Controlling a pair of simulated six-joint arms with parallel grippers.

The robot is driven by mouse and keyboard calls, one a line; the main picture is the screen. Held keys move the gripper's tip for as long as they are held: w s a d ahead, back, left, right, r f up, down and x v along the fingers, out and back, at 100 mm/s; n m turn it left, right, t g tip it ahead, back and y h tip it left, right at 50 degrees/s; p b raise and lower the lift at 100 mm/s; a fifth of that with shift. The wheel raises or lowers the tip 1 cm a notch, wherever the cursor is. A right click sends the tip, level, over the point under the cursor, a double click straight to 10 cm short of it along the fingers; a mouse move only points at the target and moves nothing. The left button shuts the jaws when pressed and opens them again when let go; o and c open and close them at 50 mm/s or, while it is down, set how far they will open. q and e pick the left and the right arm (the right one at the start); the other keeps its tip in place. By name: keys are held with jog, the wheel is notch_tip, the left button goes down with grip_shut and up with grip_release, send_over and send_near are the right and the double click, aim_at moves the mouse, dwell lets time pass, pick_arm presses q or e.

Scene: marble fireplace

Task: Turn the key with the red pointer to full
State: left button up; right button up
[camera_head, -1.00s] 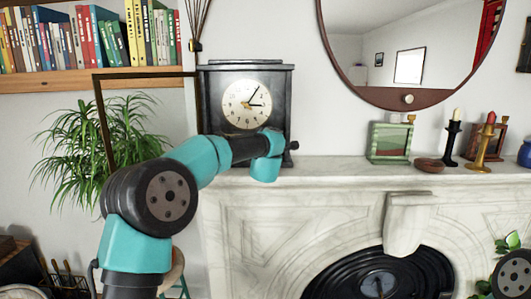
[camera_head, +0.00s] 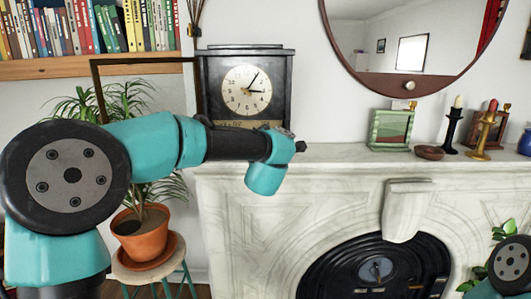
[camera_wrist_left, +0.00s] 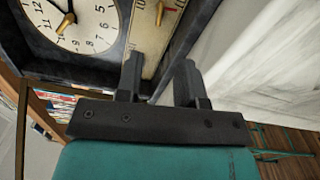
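The black clock (camera_head: 215,75) stands on the left end of the mantel with a round cream dial (camera_head: 246,90). Below the dial is a brass-coloured strip (camera_head: 232,124), partly covered by my left wrist. In the left wrist view the same strip (camera_wrist_left: 147,40) carries a small brass key (camera_wrist_left: 160,12) with a red pointer (camera_wrist_left: 173,8) beside it. My left gripper (camera_wrist_left: 160,72) is open and empty, its fingers apart on either side of the strip's line, short of the key. Its fingertips are mostly hidden in the head view. My right gripper is out of view.
On the mantel (camera_head: 340,155) right of the clock are a green frame (camera_head: 391,130), a wooden bowl (camera_head: 429,153) and candlesticks (camera_head: 452,130). A potted plant (camera_head: 140,235) on a stool is at left. The mantel just right of the clock is clear.

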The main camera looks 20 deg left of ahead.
pick_arm(q)
jog(key=v, duration=0.3)
jog(key=shift+s, duration=0.2)
jog(key=shift+f, duration=0.1)
notch_tip(320, 180, down, 35)
jog(key=s+a+m+g+h, duration=0.25)
jog(key=m+g+h, duration=0.3)
jog(key=m, duration=0.65)
jog(key=s+f+m+g+h, duration=0.3)
jog(key=s+f+m+g, duration=0.6)
jog(key=s+f, duration=1.6)
jog(key=s+g, duration=0.2)
jog(key=s, duration=0.1)
jog(key=shift+s+a+f, duration=0.25)
jog(key=shift+s+a, duration=0.1)
